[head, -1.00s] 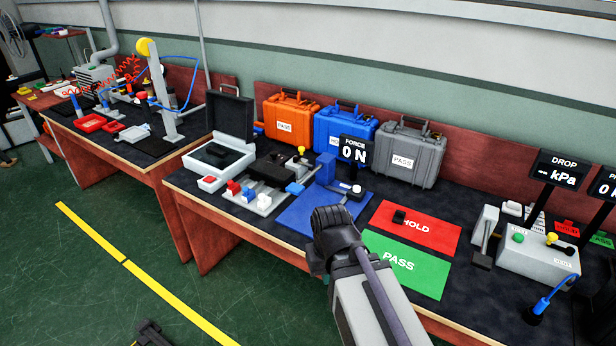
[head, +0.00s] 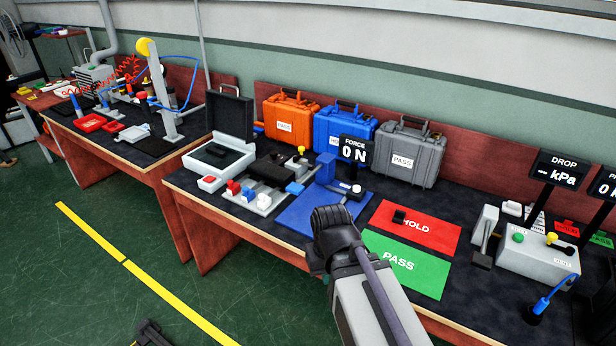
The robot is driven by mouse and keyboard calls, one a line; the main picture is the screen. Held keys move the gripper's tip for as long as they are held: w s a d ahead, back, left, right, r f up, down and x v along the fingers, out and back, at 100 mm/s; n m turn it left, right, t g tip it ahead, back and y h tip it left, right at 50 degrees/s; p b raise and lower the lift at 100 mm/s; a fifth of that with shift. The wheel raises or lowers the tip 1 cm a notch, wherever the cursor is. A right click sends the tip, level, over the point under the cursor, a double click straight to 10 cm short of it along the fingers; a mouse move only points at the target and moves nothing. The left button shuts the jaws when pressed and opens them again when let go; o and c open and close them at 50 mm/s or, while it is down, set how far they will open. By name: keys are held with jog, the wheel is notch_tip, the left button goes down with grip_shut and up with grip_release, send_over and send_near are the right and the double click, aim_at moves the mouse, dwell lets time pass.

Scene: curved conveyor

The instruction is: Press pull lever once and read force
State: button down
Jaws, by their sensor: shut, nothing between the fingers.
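The force display (head: 354,149) stands on the bench at the middle and reads 0 N. Beside it is a blue fixture (head: 325,168) on a blue base plate (head: 300,213). A dark arm with a white knob (head: 357,188) sits at the fixture's right side and looks like the pull lever, though I cannot tell for sure. My arm reaches up from the bottom edge in front of the bench, and its dark joint covers the plate's front right corner. I cannot make out the gripper's fingers.
Orange (head: 289,120), blue (head: 333,132) and grey (head: 402,155) cases stand behind. A grey pressure box (head: 535,255) is further right.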

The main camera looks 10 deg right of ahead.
jog(key=shift+r, duration=0.1)
dwell(0.8)
notch_tip(320, 180, up, 7)
jog(key=m+t+y+p, duration=0.25)
jog(key=m+t, duration=0.25)
jog(key=t, duration=0.4)
send_over(297, 187)
jog(key=shift+w+y+b, duration=0.1)
jog(key=shift+y+b, duration=0.25)
jog(key=shift+b, duration=0.05)
notch_tip(297, 187, down, 9)
jog(key=b, duration=0.9)
jog(key=shift+f+b, duration=0.3)
jog(key=shift+f, duration=0.15)
